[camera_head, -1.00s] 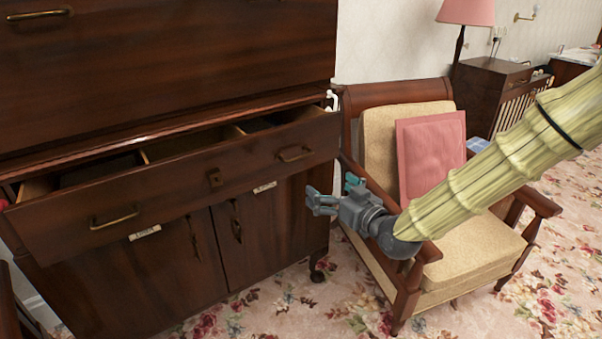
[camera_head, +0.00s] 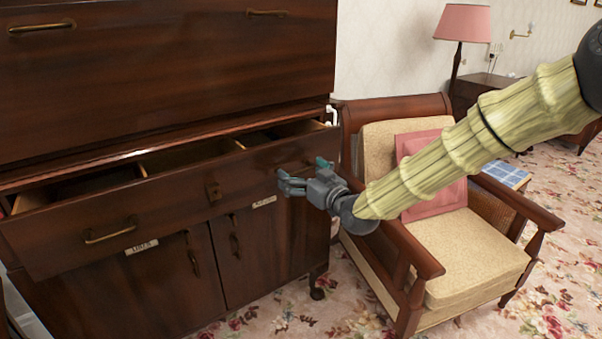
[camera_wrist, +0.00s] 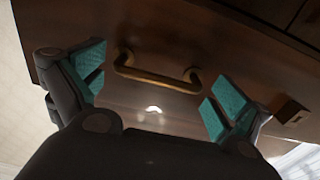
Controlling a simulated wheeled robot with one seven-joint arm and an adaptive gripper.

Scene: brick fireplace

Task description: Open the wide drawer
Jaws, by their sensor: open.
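The wide drawer (camera_head: 165,207) of the dark wooden cabinet stands partly out, with its divided inside showing from above. Its left brass handle (camera_head: 110,232) is in plain view in the head view. Its right handle is mostly hidden behind my gripper there. My gripper (camera_head: 284,182) is at the right part of the drawer front, with its fingers spread. In the wrist view a brass handle (camera_wrist: 157,76) lies ahead, between and beyond the two teal-padded fingers (camera_wrist: 158,90). The fingers are not closed on it.
An armchair (camera_head: 455,235) with a pink cushion (camera_head: 420,170) stands close on the right, beneath my arm. Cabinet doors (camera_head: 255,255) are below the drawer. Flowered carpet (camera_head: 350,310) lies in front. A pink-shaded lamp (camera_head: 462,22) stands behind.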

